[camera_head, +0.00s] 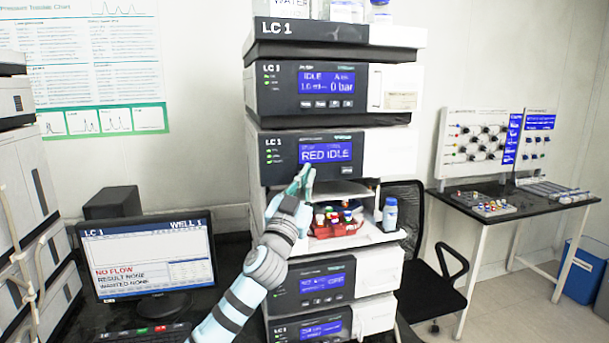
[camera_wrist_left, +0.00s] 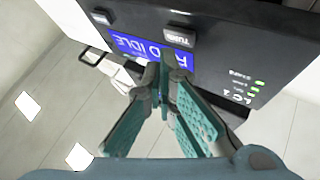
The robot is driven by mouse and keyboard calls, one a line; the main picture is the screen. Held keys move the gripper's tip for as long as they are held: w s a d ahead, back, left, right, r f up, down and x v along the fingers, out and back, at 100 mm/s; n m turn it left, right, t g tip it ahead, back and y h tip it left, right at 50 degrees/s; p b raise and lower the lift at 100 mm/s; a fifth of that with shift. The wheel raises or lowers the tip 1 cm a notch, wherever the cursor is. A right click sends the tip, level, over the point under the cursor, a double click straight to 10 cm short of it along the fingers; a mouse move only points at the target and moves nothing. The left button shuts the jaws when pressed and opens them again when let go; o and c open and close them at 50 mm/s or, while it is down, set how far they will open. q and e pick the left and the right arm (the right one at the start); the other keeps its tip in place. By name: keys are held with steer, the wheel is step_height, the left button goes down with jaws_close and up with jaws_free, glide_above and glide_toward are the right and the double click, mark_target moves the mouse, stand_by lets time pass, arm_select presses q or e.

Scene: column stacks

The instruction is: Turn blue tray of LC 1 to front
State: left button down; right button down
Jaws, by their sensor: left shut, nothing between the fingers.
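The LC 1 sampler module (camera_head: 274,171) is dark-fronted with a blue display (camera_head: 325,151) reading "RED IDLE". In its open bay below, a red tray (camera_head: 322,232) with colored-cap vials faces front. No blue tray can be seen. My left gripper (camera_head: 306,173) is shut and empty, its tips just before the panel's lower part, below the display. In the left wrist view the panel appears upside down, with the gripper (camera_wrist_left: 165,75) close to a button marked TURN (camera_wrist_left: 179,39). I cannot tell whether the tips touch the panel. My right gripper is not in view.
A blue-capped bottle (camera_head: 390,215) stands right of the red tray. A monitor (camera_head: 150,258) at left reads "NO FLOW". A black chair (camera_head: 438,265) and a side table (camera_head: 482,205) with fittings are at right. A blue bin (camera_head: 581,275) stands on the floor.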

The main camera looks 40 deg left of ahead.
arm_select(q)
steer(key=shift+w+a, duration=0.1)
steer(key=shift+a, duration=0.05)
steer(key=shift+w+a, duration=0.15)
steer(key=shift+a, duration=0.05)
steer(key=shift+w+a+b, duration=0.25)
steer(key=shift+a+b, duration=0.1)
steer(key=shift+b, duration=0.05)
stand_by(0.7)
steer(key=shift+s+d, duration=0.5)
steer(key=shift+d, duration=0.15)
steer(key=shift+d, duration=0.1)
steer(key=shift+s+d, duration=0.7)
steer(key=shift+d, duration=0.3)
steer(key=shift+s+d, duration=0.7)
steer(key=shift+d, duration=0.3)
stand_by(3.8)
